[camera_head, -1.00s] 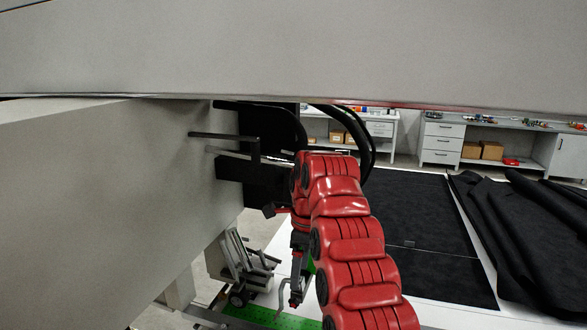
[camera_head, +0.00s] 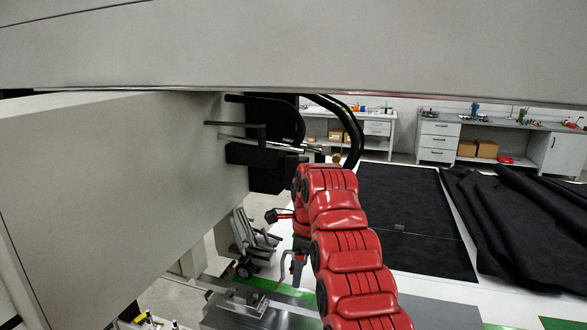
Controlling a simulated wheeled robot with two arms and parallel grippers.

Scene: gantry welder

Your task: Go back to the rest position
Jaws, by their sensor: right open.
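My right arm (camera_head: 345,245), in red segments, rises from the bottom centre and bends over at its top. My right gripper (camera_head: 292,268) hangs small and dark below the bend, left of the arm. Its jaws are open and nothing shows between them. The arm hides part of the wrist. The gantry's large grey beam (camera_head: 290,45) crosses the top, and its grey side body (camera_head: 120,185) fills the left. A black unit with rods and cables (camera_head: 265,155) is on that body, just behind the top of my arm. My left gripper is not in view.
A grey wheeled cart (camera_head: 250,245) stands behind the gripper. A white table (camera_head: 450,290) carries dark sheets (camera_head: 415,225) and a rumpled black cover (camera_head: 525,225). Grey workbenches (camera_head: 440,140) line the back. A grey metal block (camera_head: 245,303) lies low in front.

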